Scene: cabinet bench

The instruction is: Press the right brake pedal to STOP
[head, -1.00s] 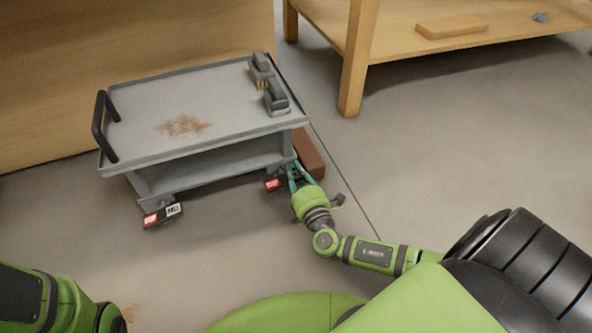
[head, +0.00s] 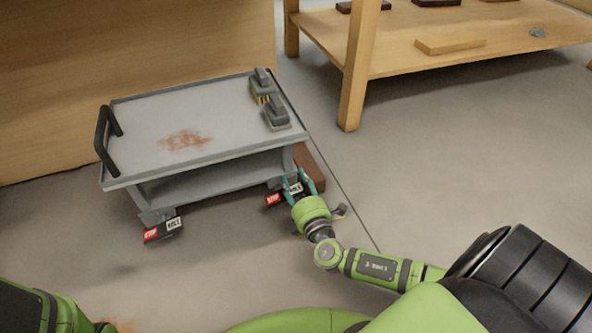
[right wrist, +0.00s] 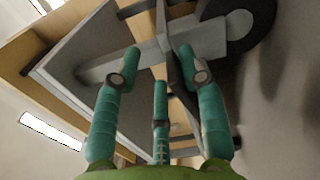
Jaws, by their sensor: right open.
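The grey cart (head: 122,184) stands on the floor with two pedals along its near lower edge. The right brake pedal (head: 273,199) has a red STOP half on the left and a white half on the right, between my fingers in the picture. The left pedal (head: 163,230) has the same red and white halves. My right gripper (head: 299,184) is open at the right pedal; I cannot tell whether it touches. In the right wrist view its teal fingers (right wrist: 162,75) are spread below a grey bar and a dark wheel (right wrist: 250,25). My left gripper is out of view.
A brown block (head: 312,167) lies on the floor beside the cart's right end. Two grey tools (head: 275,112) lie on the cart top, which has a black handle (head: 104,136). A wooden bench (head: 352,75) stands at the back right. The floor in front of the cart is clear.

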